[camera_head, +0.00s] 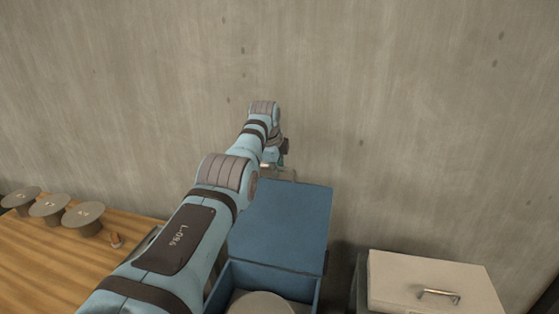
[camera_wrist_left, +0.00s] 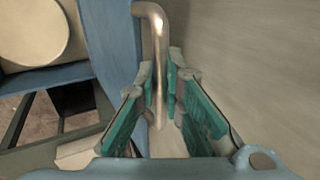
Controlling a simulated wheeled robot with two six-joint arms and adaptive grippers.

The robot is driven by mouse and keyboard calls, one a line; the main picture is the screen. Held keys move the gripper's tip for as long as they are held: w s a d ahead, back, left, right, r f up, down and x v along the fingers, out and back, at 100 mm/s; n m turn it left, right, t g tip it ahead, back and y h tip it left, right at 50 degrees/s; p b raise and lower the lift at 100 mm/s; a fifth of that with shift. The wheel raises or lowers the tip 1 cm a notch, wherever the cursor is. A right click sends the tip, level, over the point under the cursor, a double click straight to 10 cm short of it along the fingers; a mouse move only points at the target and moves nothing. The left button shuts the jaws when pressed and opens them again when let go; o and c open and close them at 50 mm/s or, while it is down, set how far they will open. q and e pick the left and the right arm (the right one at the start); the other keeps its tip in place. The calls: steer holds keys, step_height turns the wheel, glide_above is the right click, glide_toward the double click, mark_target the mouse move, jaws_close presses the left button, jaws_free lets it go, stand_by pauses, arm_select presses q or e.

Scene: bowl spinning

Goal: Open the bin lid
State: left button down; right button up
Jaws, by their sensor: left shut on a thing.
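The blue bin (camera_head: 318,296) stands at the lower middle of the head view with its mouth open. Its blue lid (camera_head: 285,222) is swung up and back, tilted steeply towards the wall. A metal handle (camera_head: 291,174) sits at the lid's upper edge. My left gripper (camera_head: 284,158) is at that edge, partly hidden by my own arm. In the left wrist view the fingers (camera_wrist_left: 165,80) are on either side of the metal handle (camera_wrist_left: 152,25) and shut on it. The lid also shows there as a blue panel (camera_wrist_left: 110,35). My right gripper is out of view.
A pale round object (camera_head: 262,304) lies inside the blue bin. A closed cream box (camera_head: 425,280) with a metal handle stands to the right. A wooden table (camera_head: 50,265) at left holds several grey round items (camera_head: 84,214). A concrete wall (camera_head: 420,120) rises behind.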

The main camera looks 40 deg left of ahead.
arm_select(q)
steer(key=shift+s+d, duration=0.15)
steer(key=c, duration=1.7)
jaws_free()
steer(key=shift+w+f, duration=0.15)
steer(key=shift+w, duration=0.05)
steer(key=shift+s+r, duration=0.2)
steer(key=shift+r, duration=0.4)
steer(key=v, duration=1)
steer(key=shift+s+d+r, duration=0.1)
steer(key=shift+s+r, duration=0.1)
steer(key=shift+r, duration=0.15)
